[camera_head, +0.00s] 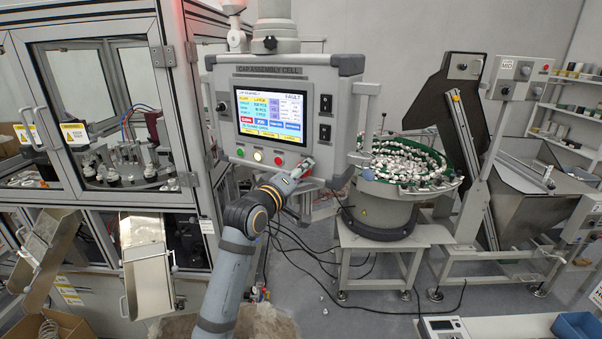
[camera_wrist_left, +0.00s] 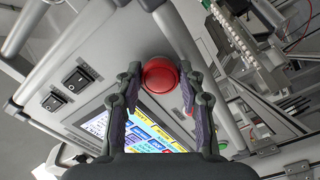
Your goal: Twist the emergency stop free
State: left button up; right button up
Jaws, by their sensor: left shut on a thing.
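The emergency stop is a round red mushroom button (camera_wrist_left: 160,74) on the grey control panel (camera_head: 320,75). In the left wrist view it sits between the two fingertips of my left gripper (camera_wrist_left: 160,70), one on each side. My left gripper is shut on it. In the head view my left gripper (camera_head: 300,171) is at the panel's lower right corner and hides most of the button. Whether the button is pressed in or raised cannot be told. My right gripper is not in view.
The panel's lit screen (camera_head: 270,115) reads FAULT. A bowl feeder (camera_head: 385,215) full of caps stands right of the panel. A glazed machine cabinet (camera_head: 100,198) is left.

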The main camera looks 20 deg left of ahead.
pick_arm(q)
jog(key=shift+r+m+b, duration=0.1)
jog(key=shift+m+b, duration=0.6)
jog(key=shift+m, duration=3.2)
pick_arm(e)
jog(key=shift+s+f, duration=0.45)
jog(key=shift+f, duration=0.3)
pick_arm(q)
jog(key=o, duration=1.2)
jog(key=shift+a, duration=0.1)
jog(key=shift+s, duration=0.1)
